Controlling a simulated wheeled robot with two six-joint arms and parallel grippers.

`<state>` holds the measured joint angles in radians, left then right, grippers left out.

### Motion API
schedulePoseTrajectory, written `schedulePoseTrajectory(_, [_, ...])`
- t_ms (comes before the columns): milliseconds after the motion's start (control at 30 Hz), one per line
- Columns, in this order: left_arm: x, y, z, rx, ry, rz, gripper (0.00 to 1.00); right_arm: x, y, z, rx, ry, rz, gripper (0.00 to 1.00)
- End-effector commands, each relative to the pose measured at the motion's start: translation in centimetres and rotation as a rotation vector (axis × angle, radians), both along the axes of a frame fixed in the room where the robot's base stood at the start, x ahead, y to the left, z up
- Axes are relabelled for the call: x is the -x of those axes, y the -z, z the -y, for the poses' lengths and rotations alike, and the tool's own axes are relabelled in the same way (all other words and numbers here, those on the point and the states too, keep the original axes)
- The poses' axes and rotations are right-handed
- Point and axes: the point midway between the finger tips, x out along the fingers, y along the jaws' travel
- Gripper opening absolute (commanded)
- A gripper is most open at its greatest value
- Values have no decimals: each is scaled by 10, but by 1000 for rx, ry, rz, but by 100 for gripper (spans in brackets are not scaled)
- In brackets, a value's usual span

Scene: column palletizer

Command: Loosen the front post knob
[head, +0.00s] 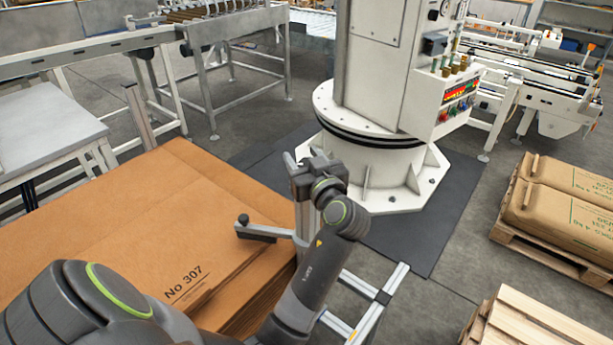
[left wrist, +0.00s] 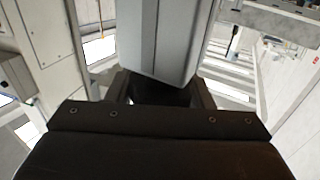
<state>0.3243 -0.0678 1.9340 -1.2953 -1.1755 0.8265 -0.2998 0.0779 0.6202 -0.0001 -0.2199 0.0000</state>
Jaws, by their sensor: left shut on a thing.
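My left gripper (head: 303,168) is at the upper part of a light grey upright post (head: 303,218) beside the cardboard stack. In the left wrist view the post (left wrist: 165,40) stands right in front of the jaws. A dark thing, apparently the front post knob (left wrist: 160,92), sits between the fingers against the post; the jaws are shut on it. The knob is mostly hidden by the fingers and cannot be made out in the head view. My right gripper is not in view.
A cardboard stack (head: 130,225) marked No 307 lies left of the post. A white machine column (head: 375,150) on a round flanged base stands just behind. Aluminium rails (head: 375,300) lie low at front right. Loaded pallets (head: 560,205) stand at right.

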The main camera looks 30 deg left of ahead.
Motion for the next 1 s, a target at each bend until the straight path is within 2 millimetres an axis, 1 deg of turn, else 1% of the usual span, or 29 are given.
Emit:
schedulePoseTrajectory(33, [-1,8,1,1,-41,4,24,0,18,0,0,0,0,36])
schedulePoseTrajectory(200, [3,7,-1,-1,-201,4,24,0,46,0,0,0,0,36])
schedulePoseTrajectory(400, [7,5,-3,-2,-386,3,24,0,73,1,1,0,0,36])
schedulePoseTrajectory(700, [13,3,-4,-3,-601,0,24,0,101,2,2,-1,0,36])
schedulePoseTrajectory(1000, [16,1,-4,-2,-709,0,24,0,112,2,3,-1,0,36])
